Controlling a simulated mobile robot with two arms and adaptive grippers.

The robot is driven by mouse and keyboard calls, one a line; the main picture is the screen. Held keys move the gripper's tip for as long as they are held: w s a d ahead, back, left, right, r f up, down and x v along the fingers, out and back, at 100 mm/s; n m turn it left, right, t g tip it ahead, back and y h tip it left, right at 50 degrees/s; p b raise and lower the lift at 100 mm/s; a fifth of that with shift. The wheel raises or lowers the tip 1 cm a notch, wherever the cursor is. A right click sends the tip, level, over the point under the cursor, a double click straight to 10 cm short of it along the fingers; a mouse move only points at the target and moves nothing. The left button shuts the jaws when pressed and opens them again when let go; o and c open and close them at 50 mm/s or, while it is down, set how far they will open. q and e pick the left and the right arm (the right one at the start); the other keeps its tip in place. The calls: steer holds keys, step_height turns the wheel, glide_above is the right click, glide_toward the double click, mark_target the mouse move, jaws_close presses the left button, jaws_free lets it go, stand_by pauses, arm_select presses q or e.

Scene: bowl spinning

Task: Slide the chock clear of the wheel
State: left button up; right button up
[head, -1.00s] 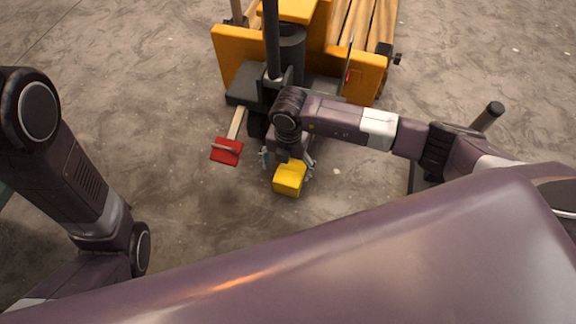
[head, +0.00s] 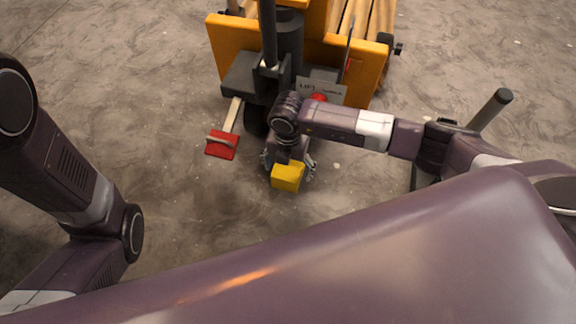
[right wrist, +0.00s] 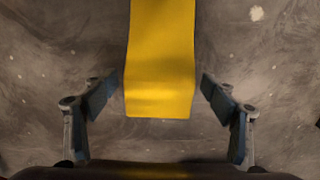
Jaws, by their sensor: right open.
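The chock, a yellow block (head: 288,177), lies on the floor in front of the orange truck. My right gripper (head: 289,170) points down over it with its fingers to either side. In the right wrist view the yellow block (right wrist: 160,60) stands between the two open fingers (right wrist: 160,95), with a gap on each side. A dark wheel (head: 255,122) shows partly under the truck, up and left of the block. My right wrist hides the floor between block and wheel, so their exact gap cannot be told. My left gripper is out of view; only its arm shows.
The orange truck (head: 226,46) carries wooden planks and a dark mast. A red pedal (head: 221,145) on a pale bar juts out left of my gripper. A grey sign (head: 331,92) is on the truck. The floor nearer me and to the left is clear.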

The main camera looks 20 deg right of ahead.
steer(key=shift+f+b, duration=0.6)
steer(key=shift+f, duration=0.7)
steer(key=c, duration=1.7)
steer(key=shift+o, duration=0.2)
